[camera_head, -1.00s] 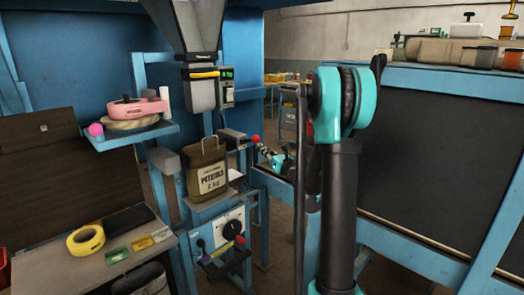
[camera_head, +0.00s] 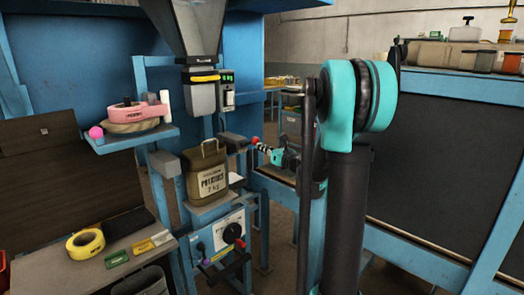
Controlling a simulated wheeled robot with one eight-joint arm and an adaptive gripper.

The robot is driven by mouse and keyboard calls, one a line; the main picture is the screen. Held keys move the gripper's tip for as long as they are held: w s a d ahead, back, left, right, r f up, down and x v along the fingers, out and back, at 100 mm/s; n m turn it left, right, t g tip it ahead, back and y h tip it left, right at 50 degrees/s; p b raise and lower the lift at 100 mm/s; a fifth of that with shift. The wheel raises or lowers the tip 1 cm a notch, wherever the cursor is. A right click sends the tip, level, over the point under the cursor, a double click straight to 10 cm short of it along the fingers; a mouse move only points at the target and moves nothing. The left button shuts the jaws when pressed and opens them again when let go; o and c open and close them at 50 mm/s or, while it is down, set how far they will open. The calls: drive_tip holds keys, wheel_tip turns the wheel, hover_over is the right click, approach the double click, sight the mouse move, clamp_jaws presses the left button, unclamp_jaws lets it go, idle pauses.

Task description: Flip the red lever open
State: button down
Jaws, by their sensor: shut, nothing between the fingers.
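A small red ball knob (camera_head: 255,140) shows at the right end of the grey clamp parts beside the filled sack. A second small red piece (camera_head: 240,243) is on the white control panel (camera_head: 218,232) below the sack, near a black dial. I cannot tell from the picture which is the red lever. My gripper (camera_head: 262,148) is small in view, with dark and light banded fingers shut and empty. Its tips are just right of the red ball knob, close to it; whether they touch is unclear. My arm's upper links hide part of the area to the right.
A brown sack (camera_head: 207,172) stands under the filling spout (camera_head: 202,95). A purple knob (camera_head: 205,262) is low on the panel. A bench at left holds yellow tape (camera_head: 85,243) and small cards. A blue rail frame lies to the right.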

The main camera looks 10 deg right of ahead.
sight(255, 138)
drive_tip(key=w+r+g+h, duration=0.1)
drive_tip(key=r+g, duration=0.1)
drive_tip(key=w+a+r+g+h, duration=0.1)
drive_tip(key=r+g, duration=0.1)
drive_tip(key=w+a+r+g+h, duration=0.1)
drive_tip(key=r+g, duration=0.1)
drive_tip(key=shift+a+r+n+h, duration=0.15)
drive_tip(key=shift+r+n+h, duration=0.15)
drive_tip(key=shift+r+h, duration=0.1)
drive_tip(key=shift+w+a+r, duration=0.45)
drive_tip(key=shift+w+r, duration=0.05)
drive_tip(key=shift+w, duration=0.15)
drive_tip(key=shift+w+a+r, duration=0.45)
drive_tip(key=shift+w+r, duration=0.05)
drive_tip(key=shift+w, duration=0.1)
drive_tip(key=shift+w+a+r, duration=0.2)
drive_tip(key=shift+w+a, duration=0.1)
drive_tip(key=shift+w, duration=0.15)
drive_tip(key=shift+w+a+r, duration=0.15)
drive_tip(key=shift+w+a, duration=0.15)
drive_tip(key=shift+w, duration=0.15)
